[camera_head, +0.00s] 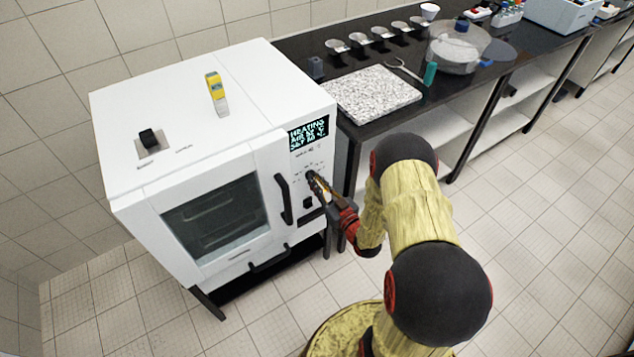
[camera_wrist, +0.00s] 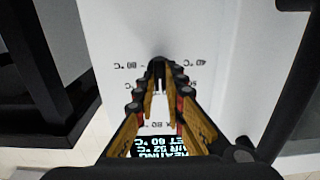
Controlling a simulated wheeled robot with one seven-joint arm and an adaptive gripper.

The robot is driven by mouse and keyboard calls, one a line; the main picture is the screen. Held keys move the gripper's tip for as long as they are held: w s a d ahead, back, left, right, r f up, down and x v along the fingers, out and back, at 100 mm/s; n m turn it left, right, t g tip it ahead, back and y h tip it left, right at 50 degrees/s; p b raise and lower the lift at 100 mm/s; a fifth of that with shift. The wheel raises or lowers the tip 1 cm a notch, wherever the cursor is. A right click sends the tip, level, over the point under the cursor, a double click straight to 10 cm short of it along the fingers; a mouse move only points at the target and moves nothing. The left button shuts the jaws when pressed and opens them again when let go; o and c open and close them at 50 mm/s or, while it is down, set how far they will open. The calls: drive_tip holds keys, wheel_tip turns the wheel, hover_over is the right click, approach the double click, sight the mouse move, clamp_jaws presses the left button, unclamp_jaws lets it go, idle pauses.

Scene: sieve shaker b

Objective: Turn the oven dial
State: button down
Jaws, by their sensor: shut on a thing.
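The white oven (camera_head: 205,110) stands at the left in the head view, its door closed. Its dial (camera_wrist: 156,62) is a small dark knob on the front panel, below the lit display (camera_head: 309,132). My gripper (camera_head: 317,184) reaches the panel from the right. In the wrist view my gripper (camera_wrist: 158,76) has its fingertips closed on both sides of the dial. The fingers hide most of the dial, so its pointer cannot be read. Temperature marks in °C show around it. The display, upside down in the wrist view (camera_wrist: 160,146), reads heating, with a set value of about 60 °C.
A black door handle (camera_head: 284,199) stands out just left of the dial. A black switch (camera_head: 308,203) sits below it. The black bench (camera_head: 300,45) with a speckled slab (camera_head: 372,94) is at the right; the floor in front is clear.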

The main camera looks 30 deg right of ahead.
drive_tip(key=c, duration=1.8)
unclamp_jaws()
drive_tip(key=shift+c, duration=0.2)
drive_tip(key=s, duration=1.2)
drive_tip(key=shift+d, duration=0.2)
